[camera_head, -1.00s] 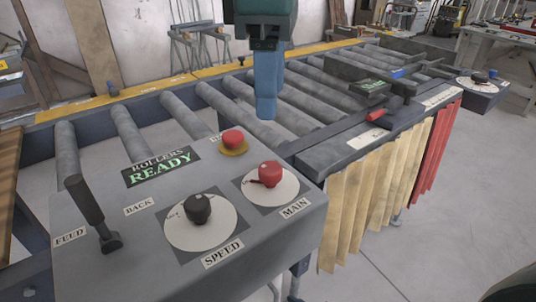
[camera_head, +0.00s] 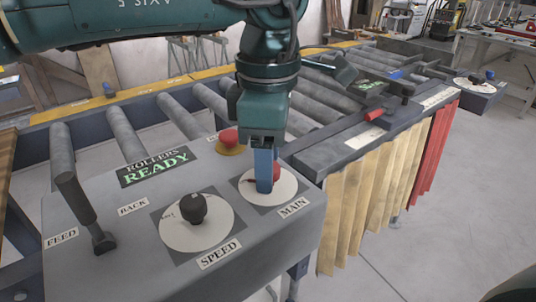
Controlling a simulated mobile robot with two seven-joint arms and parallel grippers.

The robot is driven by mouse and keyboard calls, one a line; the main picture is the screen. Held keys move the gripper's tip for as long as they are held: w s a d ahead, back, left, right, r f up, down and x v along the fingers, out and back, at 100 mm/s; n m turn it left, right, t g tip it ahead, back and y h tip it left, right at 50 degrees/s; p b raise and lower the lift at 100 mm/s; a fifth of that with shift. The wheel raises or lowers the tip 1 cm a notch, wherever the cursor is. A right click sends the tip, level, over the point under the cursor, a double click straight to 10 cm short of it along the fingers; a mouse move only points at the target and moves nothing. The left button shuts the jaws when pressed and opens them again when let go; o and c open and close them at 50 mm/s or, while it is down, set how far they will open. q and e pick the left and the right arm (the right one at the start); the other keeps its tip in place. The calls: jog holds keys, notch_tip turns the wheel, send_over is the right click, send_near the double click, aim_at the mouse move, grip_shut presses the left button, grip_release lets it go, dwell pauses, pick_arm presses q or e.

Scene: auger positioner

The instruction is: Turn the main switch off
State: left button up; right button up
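The main switch is a red knob (camera_head: 277,171) on a round white dial (camera_head: 286,188) above the MAIN label, on the grey control panel. My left gripper (camera_head: 264,185) reaches down from above with blue fingers at the knob. The near finger covers the knob's left part, and the knob's red right side shows past it. The fingers line up one behind the other, so I cannot tell their gap or whether they touch the knob. The display reads ROLLERS READY (camera_head: 157,167). My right gripper is not in view.
A red push button (camera_head: 229,140) on a yellow base stands just behind and left of the dial. A black SPEED knob (camera_head: 193,208) is at its left front, and the FEED lever (camera_head: 77,205) stands farther left. The roller conveyor (camera_head: 207,97) runs behind.

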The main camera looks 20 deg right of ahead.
pick_arm(q)
jog(key=c, duration=0.9)
jog(key=shift+r+m, duration=0.1)
jog(key=shift+m, duration=0.2)
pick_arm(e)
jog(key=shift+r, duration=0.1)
pick_arm(q)
jog(key=shift+m+p, duration=0.6)
jog(key=shift+m, duration=0.3)
jog(key=m+p, duration=0.1)
jog(key=m, duration=0.1)
jog(key=shift+m, duration=0.3)
jog(key=m, duration=0.3)
jog(key=shift+m+p, duration=0.3)
jog(key=m, duration=0.4)
jog(key=shift+m+p, duration=0.3)
jog(key=m, duration=0.4)
jog(key=shift+m, duration=0.3)
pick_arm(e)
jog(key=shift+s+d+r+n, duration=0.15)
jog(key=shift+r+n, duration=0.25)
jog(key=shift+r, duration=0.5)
